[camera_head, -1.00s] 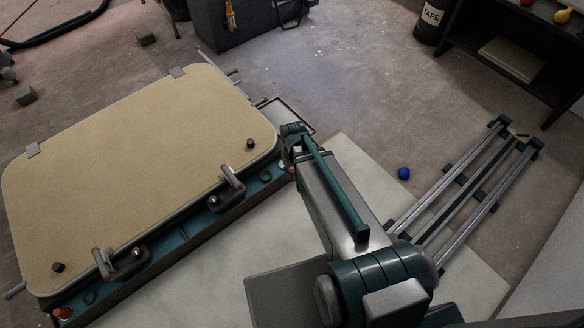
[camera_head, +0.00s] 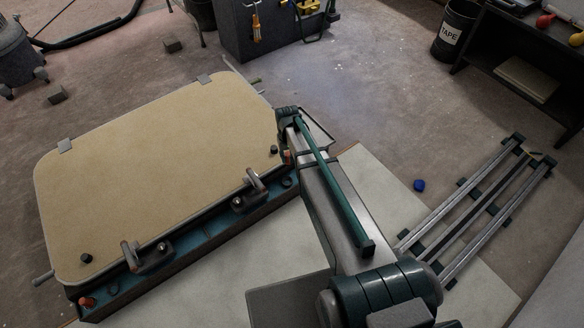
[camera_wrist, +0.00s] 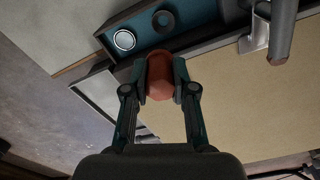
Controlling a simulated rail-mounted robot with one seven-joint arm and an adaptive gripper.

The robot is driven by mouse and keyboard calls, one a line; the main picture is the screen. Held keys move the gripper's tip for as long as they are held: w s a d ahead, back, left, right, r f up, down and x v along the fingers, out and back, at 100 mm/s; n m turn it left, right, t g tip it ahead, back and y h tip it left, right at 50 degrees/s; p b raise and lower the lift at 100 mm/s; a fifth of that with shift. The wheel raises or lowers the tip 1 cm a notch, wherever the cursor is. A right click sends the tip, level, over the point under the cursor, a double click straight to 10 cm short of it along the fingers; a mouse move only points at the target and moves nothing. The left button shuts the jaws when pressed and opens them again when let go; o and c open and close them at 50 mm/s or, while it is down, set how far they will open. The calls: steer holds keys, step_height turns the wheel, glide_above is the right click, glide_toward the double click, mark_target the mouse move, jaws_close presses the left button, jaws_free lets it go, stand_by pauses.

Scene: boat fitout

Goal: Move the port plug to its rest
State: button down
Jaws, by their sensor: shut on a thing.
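My gripper (camera_wrist: 160,85) is shut on a reddish plug (camera_wrist: 160,76), which I take to be the port plug. It is held between both fingers in the wrist view. A white-rimmed round fitting (camera_wrist: 124,40) and a dark ring (camera_wrist: 163,20) sit on the blue base beyond it; the plug appears apart from both. In the head view the gripper is mostly hidden behind my arm, at the right end of the tan-topped panel (camera_head: 160,170). A similar orange-red plug (camera_head: 87,302) stands at the left end of the blue base (camera_head: 205,242). I cannot tell which fitting is the rest.
Clamps with handles (camera_head: 250,190) and (camera_head: 140,258) stand along the panel's front edge. A narrow tray (camera_head: 318,127) lies beside my arm. A blue ball (camera_head: 419,186) lies on the floor near the rails (camera_head: 480,205).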

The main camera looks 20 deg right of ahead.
steer(key=shift+w+a+f, duration=0.25)
steer(key=shift+a+f, duration=0.05)
steer(key=shift+a, duration=0.05)
step_height(320, 180, down, 10)
steer(key=b, duration=0.6)
steer(key=shift+b, duration=0.3)
steer(key=shift+f+b, duration=0.65)
steer(key=shift+f, duration=1.75)
steer(key=c, duration=0.9)
jaws_free()
steer(key=shift+o, duration=0.2)
